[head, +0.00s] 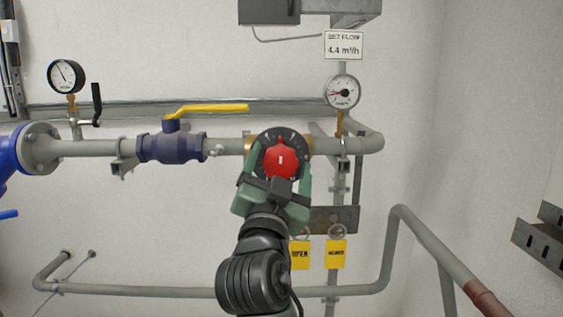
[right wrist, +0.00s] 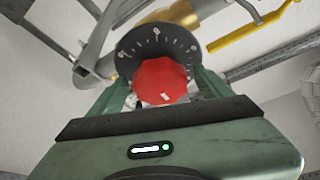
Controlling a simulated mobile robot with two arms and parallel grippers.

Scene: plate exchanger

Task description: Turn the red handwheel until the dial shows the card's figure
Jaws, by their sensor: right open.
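The red handwheel (head: 281,160) sits in front of a round black scale plate (head: 264,139) on the grey pipe. It has a pale mark on its face. My right gripper (head: 280,168) is open, with its green fingers on either side of the handwheel. The right wrist view shows the red handwheel (right wrist: 161,81) between the fingers (right wrist: 165,92); I cannot tell whether they touch it. The white dial (head: 342,93) with a red needle is to the right; its needle points left, its figures too small to read. The card (head: 343,45) above it reads "SET FLOW 4.4 m³/h". My left gripper is not in view.
A blue valve with a yellow lever (head: 207,109) is left of the handwheel. Another gauge (head: 65,76) stands far left. Two yellow tags (head: 336,254) hang below right, close to my right arm. A lower pipe (head: 150,291) crosses below.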

